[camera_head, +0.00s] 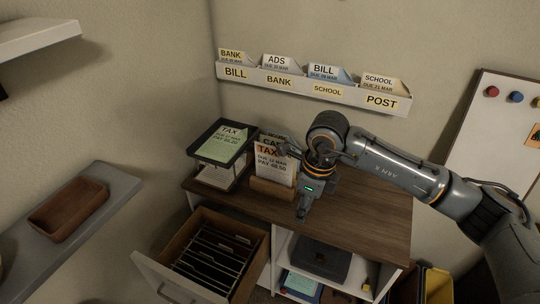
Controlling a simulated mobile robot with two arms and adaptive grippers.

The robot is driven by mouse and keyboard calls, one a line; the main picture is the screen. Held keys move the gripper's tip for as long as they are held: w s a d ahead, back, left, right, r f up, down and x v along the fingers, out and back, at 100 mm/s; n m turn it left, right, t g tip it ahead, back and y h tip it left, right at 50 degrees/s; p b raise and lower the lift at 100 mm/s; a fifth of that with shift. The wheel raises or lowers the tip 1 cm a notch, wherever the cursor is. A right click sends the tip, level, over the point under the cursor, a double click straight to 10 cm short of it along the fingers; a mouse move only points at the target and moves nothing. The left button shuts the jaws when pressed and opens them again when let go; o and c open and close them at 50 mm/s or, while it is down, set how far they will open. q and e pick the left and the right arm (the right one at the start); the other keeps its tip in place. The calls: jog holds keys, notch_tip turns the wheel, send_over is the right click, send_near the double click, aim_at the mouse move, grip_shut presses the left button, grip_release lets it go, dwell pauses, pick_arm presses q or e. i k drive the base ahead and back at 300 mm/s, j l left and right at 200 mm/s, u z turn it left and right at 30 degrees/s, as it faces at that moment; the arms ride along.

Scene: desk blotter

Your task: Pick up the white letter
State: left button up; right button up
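A white letter (273,168) stands upright in a small wooden holder (272,190) on the brown cabinet top. It has an orange band reading TAX and the line PAY 48.50. At least one more sheet, partly hidden, stands behind it with the letters CA showing. My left gripper is out of view.
A black two-tier tray (203,160) with a green TAX sheet (226,142) stands left of the holder. A wall rack (365,103) holds several labelled envelopes. An open file drawer (170,274) juts out in front. The cabinet top (378,215) is clear at right.

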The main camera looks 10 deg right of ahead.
aim_at(271, 166)
jog(key=i, duration=1.1)
